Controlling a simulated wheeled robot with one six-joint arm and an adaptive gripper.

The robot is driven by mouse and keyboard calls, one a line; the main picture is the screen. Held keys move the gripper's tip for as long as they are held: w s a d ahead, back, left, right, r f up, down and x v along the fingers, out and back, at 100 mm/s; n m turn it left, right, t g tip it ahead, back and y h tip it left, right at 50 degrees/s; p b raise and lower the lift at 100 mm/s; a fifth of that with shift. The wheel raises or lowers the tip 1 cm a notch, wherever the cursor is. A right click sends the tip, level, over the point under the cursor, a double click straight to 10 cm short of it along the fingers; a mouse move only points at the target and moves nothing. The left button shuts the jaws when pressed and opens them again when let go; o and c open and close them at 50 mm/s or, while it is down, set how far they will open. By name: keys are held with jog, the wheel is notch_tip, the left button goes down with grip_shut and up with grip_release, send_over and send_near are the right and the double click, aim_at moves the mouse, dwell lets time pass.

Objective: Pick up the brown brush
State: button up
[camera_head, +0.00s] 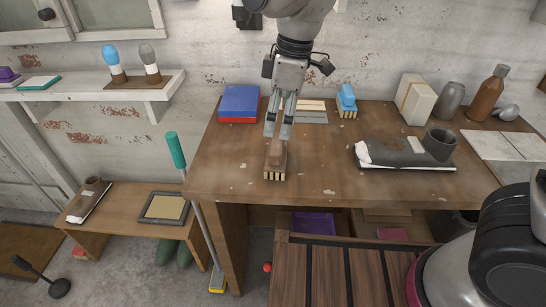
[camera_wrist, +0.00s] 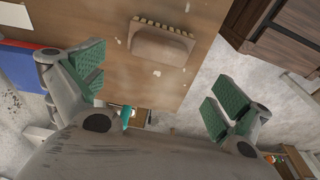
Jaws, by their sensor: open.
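The brown brush (camera_head: 276,158) lies near the front edge of the wooden table, its pale bristles facing the front. In the wrist view the brush (camera_wrist: 161,46) shows at upper middle, with its row of bristles at the top.
The front middle is clear.

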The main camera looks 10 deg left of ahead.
aim_at(277, 142)
jog(key=f, duration=0.7)
jog(key=shift+w+a+f, duration=0.15)
jog(key=shift+a+f, duration=0.2)
jog(key=c, duration=1.1)
